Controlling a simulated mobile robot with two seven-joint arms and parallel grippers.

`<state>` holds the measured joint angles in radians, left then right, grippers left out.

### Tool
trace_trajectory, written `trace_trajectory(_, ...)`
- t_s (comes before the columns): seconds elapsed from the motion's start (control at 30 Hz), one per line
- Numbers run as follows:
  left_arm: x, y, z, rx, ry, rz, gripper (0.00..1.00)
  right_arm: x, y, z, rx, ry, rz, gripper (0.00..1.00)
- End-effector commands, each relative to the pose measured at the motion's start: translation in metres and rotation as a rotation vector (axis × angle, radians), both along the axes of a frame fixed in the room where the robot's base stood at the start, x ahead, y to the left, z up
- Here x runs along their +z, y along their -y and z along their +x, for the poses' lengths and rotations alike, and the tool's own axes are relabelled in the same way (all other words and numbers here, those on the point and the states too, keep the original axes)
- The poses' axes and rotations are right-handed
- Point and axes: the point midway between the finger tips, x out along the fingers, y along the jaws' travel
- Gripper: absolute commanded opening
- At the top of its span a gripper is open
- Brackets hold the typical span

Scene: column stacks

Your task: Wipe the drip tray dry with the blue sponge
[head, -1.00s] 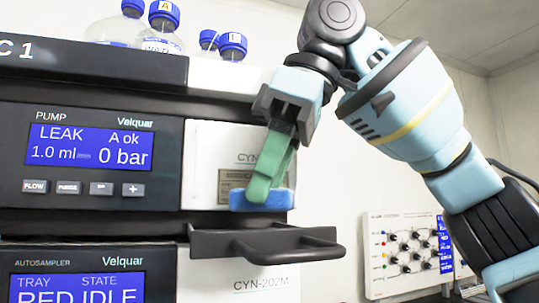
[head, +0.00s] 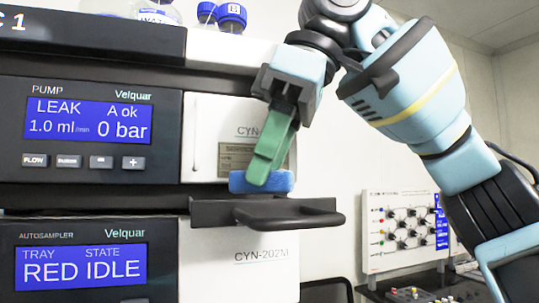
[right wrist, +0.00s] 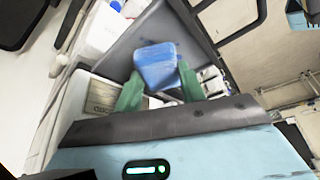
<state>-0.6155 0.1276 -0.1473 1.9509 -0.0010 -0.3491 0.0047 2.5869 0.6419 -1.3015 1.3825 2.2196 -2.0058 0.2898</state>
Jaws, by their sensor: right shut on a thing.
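The blue sponge (head: 262,181) is held between the green fingers of my right gripper (head: 268,172). In the right wrist view the sponge (right wrist: 157,66) sits between both fingertips of the right gripper (right wrist: 160,85). The dark drip tray (head: 290,216) juts out from the instrument stack below the pump module. The sponge is at or just above the tray's back part; I cannot tell whether it touches. The tray also shows in the right wrist view (right wrist: 150,30), behind the sponge. Whether the tray is wet cannot be seen. My left gripper is not in view.
The pump module (head: 90,130) shows LEAK, and the autosampler (head: 85,260) below shows RED IDLE. Bottles with blue caps (head: 231,15) stand on top of the stack. A white panel with black knobs (head: 402,232) is at the right. The space right of the tray is open.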

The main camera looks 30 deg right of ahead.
Motion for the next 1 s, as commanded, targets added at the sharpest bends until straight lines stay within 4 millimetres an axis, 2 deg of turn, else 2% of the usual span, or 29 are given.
trace_trajectory(1.0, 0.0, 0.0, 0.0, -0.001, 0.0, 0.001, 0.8, -0.016, 0.0, 0.0, 0.0, 0.0, 0.0, 0.15)
